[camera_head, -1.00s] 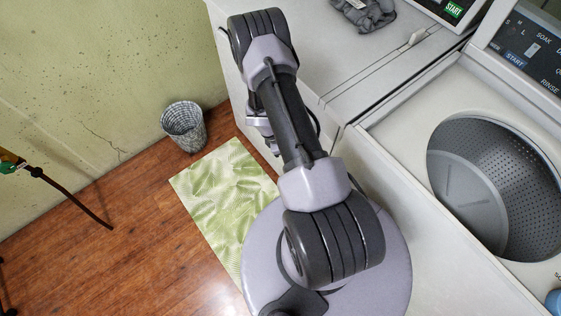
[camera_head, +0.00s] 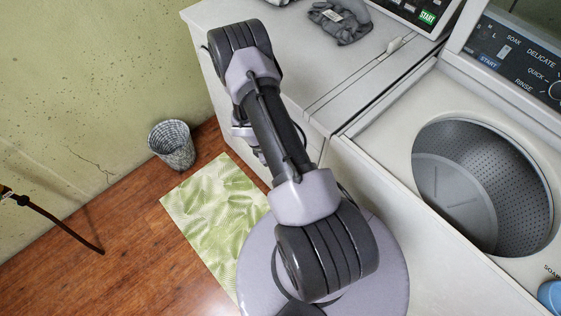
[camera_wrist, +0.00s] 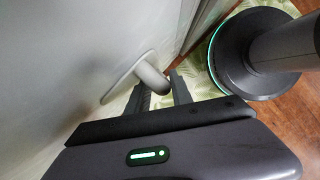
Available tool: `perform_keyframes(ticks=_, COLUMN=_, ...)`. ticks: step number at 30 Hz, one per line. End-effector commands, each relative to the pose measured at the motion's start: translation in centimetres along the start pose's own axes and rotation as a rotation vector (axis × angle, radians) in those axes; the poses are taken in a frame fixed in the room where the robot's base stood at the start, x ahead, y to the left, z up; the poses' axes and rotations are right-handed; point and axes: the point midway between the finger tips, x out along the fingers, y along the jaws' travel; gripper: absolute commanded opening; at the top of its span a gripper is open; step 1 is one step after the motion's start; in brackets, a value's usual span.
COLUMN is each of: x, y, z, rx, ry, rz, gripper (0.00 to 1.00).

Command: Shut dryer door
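The dryer (camera_head: 300,50) is the white machine on the left in the head view. Its front is mostly hidden behind my arm. In the wrist view a pale, smooth panel (camera_wrist: 70,50) fills the left, with a grey rounded handle (camera_wrist: 150,76) sticking out from it. I take this panel for the dryer door; how far it stands open cannot be told. My gripper (camera_wrist: 160,82) has its two dark fingers apart, with the handle's end close to the tips and between them in the picture. Contact cannot be made out. The gripper is hidden in the head view.
A washer (camera_head: 395,120) with its drum open stands right of the dryer. Grey gloves (camera_head: 340,20) lie on the dryer top. A wastebasket (camera_head: 172,146) stands by the wall. A green leaf-patterned mat (camera_head: 213,208) lies on the wooden floor beside my base. Floor at left is mostly clear.

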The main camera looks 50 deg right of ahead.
Motion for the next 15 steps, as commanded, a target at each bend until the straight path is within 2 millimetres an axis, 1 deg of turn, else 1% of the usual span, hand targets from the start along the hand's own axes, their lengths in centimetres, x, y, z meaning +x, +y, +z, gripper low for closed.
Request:
perform_keyframes(ticks=1, x=-1.9, y=0.3, z=0.2, rx=-0.001, ry=0.002, rz=0.008, gripper=0.25)
perform_keyframes(ticks=15, x=-12.8, y=-0.1, z=0.0, rx=-0.005, ry=0.002, rz=0.004, gripper=0.25)
